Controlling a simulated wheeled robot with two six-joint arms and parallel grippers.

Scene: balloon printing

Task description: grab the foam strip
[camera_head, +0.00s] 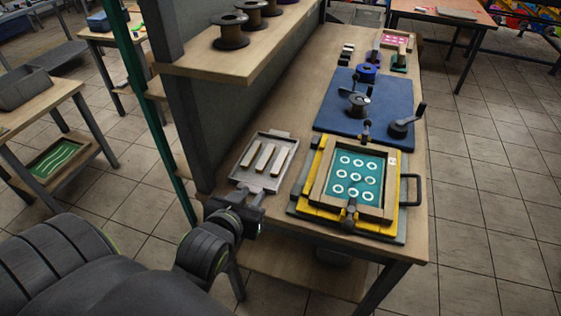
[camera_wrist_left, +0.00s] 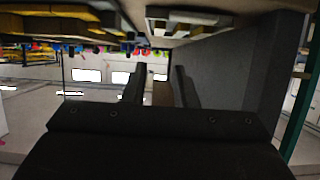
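Three pale foam strips (camera_head: 266,157) lie side by side in a shallow grey tray (camera_head: 247,182) on the bench, left of the printing frame. My left gripper (camera_head: 251,201) is just in front of the tray's near edge, at the bench's left front corner. In the left wrist view its two dark fingers (camera_wrist_left: 159,88) stand apart with nothing between them. The strips are clear of the gripper. My right gripper is in neither view.
A yellow and wooden printing frame (camera_head: 310,205) with a green panel of white rings stands right of the tray. Behind it is a blue mat (camera_head: 335,110) with a hand crank (camera_head: 402,127). A shelf (camera_head: 225,62) with spools overhangs the bench's left side.

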